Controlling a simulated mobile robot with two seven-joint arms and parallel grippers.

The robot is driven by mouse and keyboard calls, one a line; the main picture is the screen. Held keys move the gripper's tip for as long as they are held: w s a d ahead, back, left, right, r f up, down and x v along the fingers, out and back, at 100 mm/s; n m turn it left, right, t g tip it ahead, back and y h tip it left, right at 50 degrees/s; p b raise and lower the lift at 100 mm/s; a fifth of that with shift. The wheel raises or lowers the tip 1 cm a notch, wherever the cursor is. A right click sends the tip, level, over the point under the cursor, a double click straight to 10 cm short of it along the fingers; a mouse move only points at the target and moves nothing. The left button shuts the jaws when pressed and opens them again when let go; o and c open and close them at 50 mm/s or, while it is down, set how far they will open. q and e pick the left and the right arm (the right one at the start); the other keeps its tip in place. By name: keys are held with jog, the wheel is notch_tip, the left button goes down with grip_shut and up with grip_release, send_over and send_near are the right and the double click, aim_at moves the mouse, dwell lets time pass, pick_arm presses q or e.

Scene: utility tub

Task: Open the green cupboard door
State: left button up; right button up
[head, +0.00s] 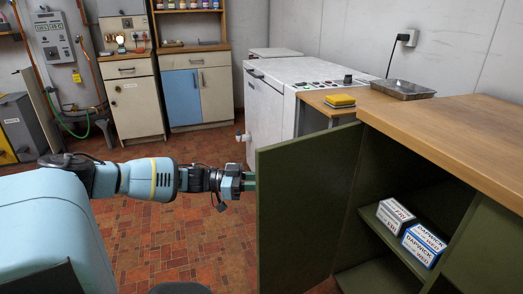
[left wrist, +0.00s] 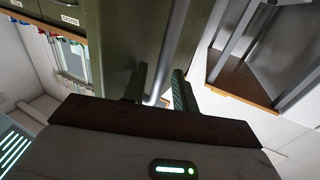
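The green cupboard door (head: 305,205) stands wide open in the head view, swung out from the green cupboard (head: 480,245) at the right. My left gripper (head: 249,182) is at the door's free edge; its fingertips are partly hidden behind the door. In the left wrist view a grey metal bar handle (left wrist: 174,38) runs between the two fingers of my left gripper (left wrist: 160,85), which is shut on it. The green door face (left wrist: 130,35) shows behind the handle. My right gripper is not in view.
Two small boxes (head: 422,244) sit on the cupboard's shelf. A yellow sponge (head: 339,101) and a metal tray (head: 402,89) are on the wooden tops. A white machine (head: 266,108) stands behind the door. The brick-tiled floor (head: 175,245) left of the door is clear.

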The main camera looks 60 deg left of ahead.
pick_arm(q)
jog(key=p+v, duration=0.3)
jog(key=v, duration=0.5)
jog(key=shift+w, duration=0.15)
dwell(0.5)
